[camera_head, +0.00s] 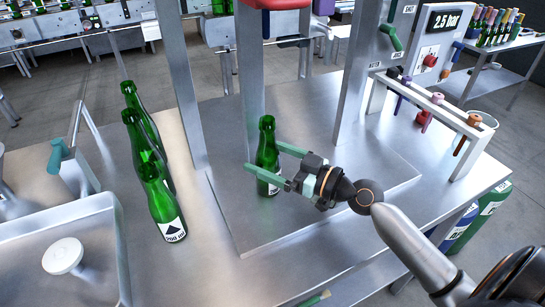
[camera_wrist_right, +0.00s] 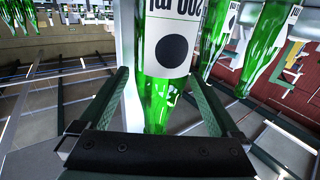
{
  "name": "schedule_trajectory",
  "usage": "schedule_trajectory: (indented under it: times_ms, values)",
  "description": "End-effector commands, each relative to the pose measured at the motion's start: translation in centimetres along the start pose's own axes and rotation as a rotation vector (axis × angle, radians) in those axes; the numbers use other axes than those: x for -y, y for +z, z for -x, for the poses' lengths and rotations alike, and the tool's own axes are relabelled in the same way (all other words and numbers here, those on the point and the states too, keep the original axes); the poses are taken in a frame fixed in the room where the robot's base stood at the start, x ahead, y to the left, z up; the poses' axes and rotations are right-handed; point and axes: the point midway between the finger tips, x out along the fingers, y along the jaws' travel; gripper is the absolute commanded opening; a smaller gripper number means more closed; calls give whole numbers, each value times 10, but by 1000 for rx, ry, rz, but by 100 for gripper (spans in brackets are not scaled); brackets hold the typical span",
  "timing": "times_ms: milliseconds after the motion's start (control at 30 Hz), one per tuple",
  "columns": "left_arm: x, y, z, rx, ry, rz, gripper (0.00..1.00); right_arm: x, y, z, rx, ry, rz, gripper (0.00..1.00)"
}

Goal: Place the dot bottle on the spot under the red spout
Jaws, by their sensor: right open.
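The dot bottle (camera_head: 267,146) is green glass and stands upright on the raised steel plate (camera_head: 310,205), below the red spout (camera_head: 280,3) at the top edge of the head view. I cannot tell whether it is exactly centred under it. Its white label with a black dot shows upside down in the right wrist view (camera_wrist_right: 172,48). My right gripper (camera_head: 264,158) is open, with its green fingers on either side of the bottle; the wrist view shows gaps between the fingers and the glass.
Several green bottles stand left of the plate, the nearest with a triangle label (camera_head: 166,205). Steel posts (camera_head: 178,75) flank the plate. A tray (camera_head: 90,240) lies at the left, a tool rack (camera_head: 440,105) at the right. The plate's front is clear.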

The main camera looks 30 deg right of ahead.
Motion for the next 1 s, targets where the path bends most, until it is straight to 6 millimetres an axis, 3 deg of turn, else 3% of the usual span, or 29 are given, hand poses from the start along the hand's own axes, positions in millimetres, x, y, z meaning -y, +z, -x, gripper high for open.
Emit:
schedule_trajectory:
  times_ms: [267, 300, 600, 1000]
  values:
    - [-1, -16, 15, 0, 0, 0, 50, 0, -17, 1, 1, 1, -1, 98]
    - [-1, -8, 7, -5, 0, 1, 50, -1, -6, 11, 4, 2, -1, 98]
    - [1, 17, -14, 4, 0, 1, 50, 1, -5, 65, 4, 0, 0, 98]
    - [-4, 27, -28, 10, 13, 0, 50, 0, -10, 114, 0, 1, -2, 98]
